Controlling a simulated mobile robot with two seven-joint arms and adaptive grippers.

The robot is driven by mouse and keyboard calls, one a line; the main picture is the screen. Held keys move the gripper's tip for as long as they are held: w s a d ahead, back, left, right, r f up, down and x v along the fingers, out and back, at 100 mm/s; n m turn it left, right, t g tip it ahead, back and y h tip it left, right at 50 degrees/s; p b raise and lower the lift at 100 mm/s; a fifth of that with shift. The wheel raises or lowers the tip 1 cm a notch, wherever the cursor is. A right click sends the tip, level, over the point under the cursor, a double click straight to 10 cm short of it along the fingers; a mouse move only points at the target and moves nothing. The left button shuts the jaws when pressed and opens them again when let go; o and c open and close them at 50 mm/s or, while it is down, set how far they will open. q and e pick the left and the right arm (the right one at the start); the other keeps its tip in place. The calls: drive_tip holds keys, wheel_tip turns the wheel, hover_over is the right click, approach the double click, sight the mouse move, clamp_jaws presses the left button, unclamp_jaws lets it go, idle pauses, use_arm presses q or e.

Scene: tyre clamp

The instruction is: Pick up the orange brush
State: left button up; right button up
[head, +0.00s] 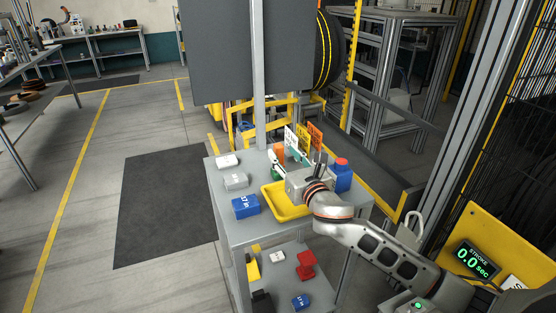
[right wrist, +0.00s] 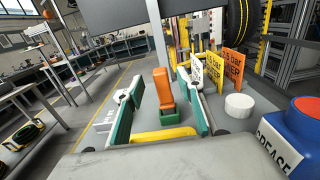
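The orange brush (right wrist: 162,90) stands upright in the right wrist view, with a green lower part (right wrist: 168,116) at its foot. It also shows in the head view (head: 279,150), partly hidden by my gripper. My right gripper (right wrist: 158,84) is open, its two teal-padded fingers on either side of the brush. Gaps show between the brush and both pads. In the head view my right gripper (head: 273,164) reaches left over the cart top. My left gripper is in neither view.
The grey cart (head: 224,219) also holds a yellow tray (head: 281,213), a blue grease bottle with red cap (head: 342,177), a blue box (head: 245,206), pale boxes and upright signs (head: 303,138). A post (head: 259,110) and dark panel stand behind.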

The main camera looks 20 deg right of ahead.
sight(279, 145)
drive_tip(key=w, duration=0.4)
drive_tip(key=shift+a, duration=0.1)
drive_tip(key=shift+w, duration=0.35)
clamp_jaws()
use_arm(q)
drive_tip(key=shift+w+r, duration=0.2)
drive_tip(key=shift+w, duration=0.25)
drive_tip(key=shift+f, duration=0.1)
use_arm(e)
drive_tip(key=shift+r, duration=0.5)
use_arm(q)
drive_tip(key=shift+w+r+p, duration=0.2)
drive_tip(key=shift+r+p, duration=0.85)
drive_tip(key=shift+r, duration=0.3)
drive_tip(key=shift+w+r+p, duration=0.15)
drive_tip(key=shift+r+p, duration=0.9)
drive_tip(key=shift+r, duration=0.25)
use_arm(e)
wheel_tip(279, 145, up, 19)
